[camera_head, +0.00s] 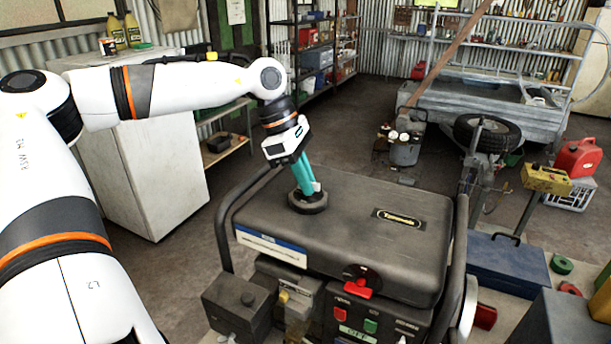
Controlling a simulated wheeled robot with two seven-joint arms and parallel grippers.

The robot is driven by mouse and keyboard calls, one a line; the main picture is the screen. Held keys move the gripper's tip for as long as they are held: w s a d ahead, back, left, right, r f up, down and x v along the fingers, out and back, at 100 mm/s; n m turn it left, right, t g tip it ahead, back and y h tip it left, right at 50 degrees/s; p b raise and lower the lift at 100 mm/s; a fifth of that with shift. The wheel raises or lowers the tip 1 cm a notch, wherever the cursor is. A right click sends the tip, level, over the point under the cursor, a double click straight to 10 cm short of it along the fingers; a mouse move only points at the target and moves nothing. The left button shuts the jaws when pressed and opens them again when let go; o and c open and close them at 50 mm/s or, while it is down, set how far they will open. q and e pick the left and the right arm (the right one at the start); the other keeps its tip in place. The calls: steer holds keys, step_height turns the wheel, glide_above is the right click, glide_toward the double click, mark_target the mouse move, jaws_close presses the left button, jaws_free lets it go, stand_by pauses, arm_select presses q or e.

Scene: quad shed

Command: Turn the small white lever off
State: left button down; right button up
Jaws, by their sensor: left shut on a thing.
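The black generator (350,225) stands on the floor in front of me. A round black cap (308,204) sits on its top, toward the back left. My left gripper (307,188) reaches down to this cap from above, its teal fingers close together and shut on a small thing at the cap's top. A small white piece (317,186) shows at the right side of the fingertips; it looks like the small white lever, mostly hidden by the fingers. Which way the lever points cannot be told. My right gripper is out of view.
A red knob (358,288) is on the generator's front. Tube handles (456,250) frame its sides. A white cabinet (150,170) stands at the left. A blue toolbox (507,272) and a red jerrycan (580,158) are at the right. A trailer (480,100) stands behind.

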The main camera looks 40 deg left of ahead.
arm_select(q)
steer(key=shift+r+m+g, duration=0.1)
steer(key=shift+m+g, duration=0.3)
steer(key=shift+m, duration=0.6)
steer(key=shift+w, duration=0.1)
steer(key=c, duration=1.5)
jaws_free()
steer(key=shift+b+v, duration=1.1)
steer(key=shift+v, duration=4.95)
steer(key=shift+a, duration=0.2)
